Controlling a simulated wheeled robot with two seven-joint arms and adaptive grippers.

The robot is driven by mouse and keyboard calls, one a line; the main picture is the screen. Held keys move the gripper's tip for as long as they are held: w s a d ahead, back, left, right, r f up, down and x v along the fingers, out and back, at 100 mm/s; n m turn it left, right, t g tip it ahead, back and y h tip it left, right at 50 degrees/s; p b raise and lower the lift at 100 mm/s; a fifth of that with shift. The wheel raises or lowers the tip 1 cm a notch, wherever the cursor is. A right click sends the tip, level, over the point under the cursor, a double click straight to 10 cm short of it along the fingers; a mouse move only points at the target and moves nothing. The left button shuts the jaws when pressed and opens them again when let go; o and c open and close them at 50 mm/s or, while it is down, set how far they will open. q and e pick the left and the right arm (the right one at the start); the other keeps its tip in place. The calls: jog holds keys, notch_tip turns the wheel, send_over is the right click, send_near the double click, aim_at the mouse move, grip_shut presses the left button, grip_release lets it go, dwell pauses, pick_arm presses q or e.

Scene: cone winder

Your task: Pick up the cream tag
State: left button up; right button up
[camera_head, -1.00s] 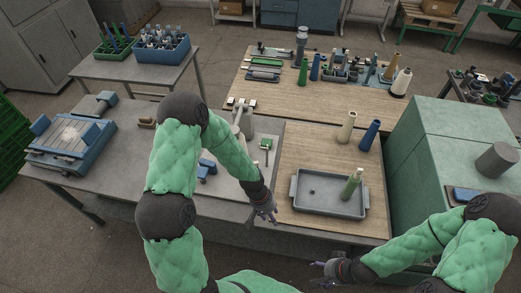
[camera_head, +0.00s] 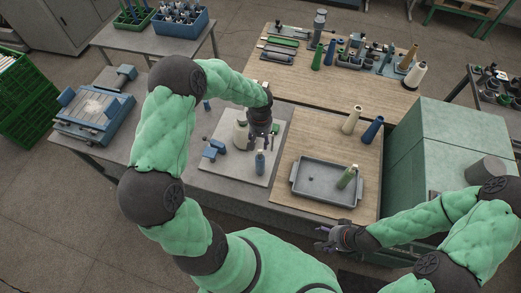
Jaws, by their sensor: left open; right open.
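I cannot make out the cream tag for certain. Small pale pieces (camera_head: 255,83) lie at the left edge of the far wooden top, partly hidden by my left arm, and are too small to identify. My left gripper (camera_head: 259,143) is open and points down over the light grey plate (camera_head: 230,172). It is above or just behind a small blue-grey upright piece (camera_head: 260,163); I cannot tell whether they touch. My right gripper (camera_head: 322,239) is open and empty in front of the near table edge.
A grey tray (camera_head: 310,184) on the near wooden top holds a green bottle-like cone (camera_head: 347,177). A cream cone (camera_head: 351,120) and a blue cone (camera_head: 372,129) stand behind it. A blue clamp (camera_head: 214,149) is left of my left gripper. A green cabinet (camera_head: 440,150) bounds the right.

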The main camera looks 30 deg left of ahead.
aim_at(260, 152)
pick_arm(q)
jog(key=shift+w+f, duration=0.1)
jog(key=shift+f, duration=1.35)
jog(key=shift+s+f+p, duration=0.2)
jog(key=shift+f+p, duration=0.55)
jog(key=shift+f, duration=1.5)
jog(key=c, duration=0.9)
